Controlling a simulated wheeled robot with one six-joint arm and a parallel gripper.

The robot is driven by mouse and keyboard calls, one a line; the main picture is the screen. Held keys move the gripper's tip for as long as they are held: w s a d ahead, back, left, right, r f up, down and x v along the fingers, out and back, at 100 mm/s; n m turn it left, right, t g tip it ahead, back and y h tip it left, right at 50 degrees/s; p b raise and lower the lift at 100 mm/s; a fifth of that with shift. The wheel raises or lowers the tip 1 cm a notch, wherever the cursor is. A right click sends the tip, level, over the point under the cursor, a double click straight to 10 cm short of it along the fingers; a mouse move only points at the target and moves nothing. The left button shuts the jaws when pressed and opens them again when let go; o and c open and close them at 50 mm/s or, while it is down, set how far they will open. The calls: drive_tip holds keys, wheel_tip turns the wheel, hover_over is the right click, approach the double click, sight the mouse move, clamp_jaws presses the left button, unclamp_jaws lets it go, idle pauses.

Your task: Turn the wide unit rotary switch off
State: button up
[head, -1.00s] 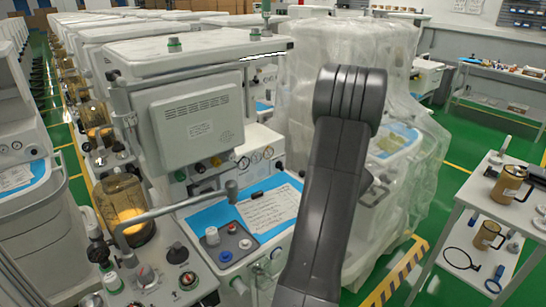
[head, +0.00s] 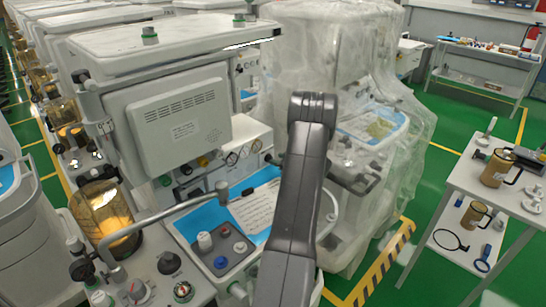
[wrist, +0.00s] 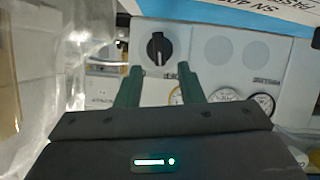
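A black rotary switch (wrist: 158,47) sits on a pale panel in the upper middle of the wrist view. I cannot tell the exact distance; no contact is visible. In the head view my dark arm stands in front of the carts, and I cannot make out the switch or my fingertips there.
Two blank round discs (wrist: 219,51) and several white gauges (wrist: 225,95) share the panel. Plastic sheeting (head: 385,215) covers a unit beside my arm. A cart with a grey screen housing (head: 180,120) stands left. A side table (head: 470,180) stands right; green floor lies between.

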sight(272, 158)
drive_tip(key=shift+p+x, duration=0.3)
drive_tip(key=shift+x, duration=1.7)
drive_tip(key=shift+c, duration=0.4)
clamp_jaws()
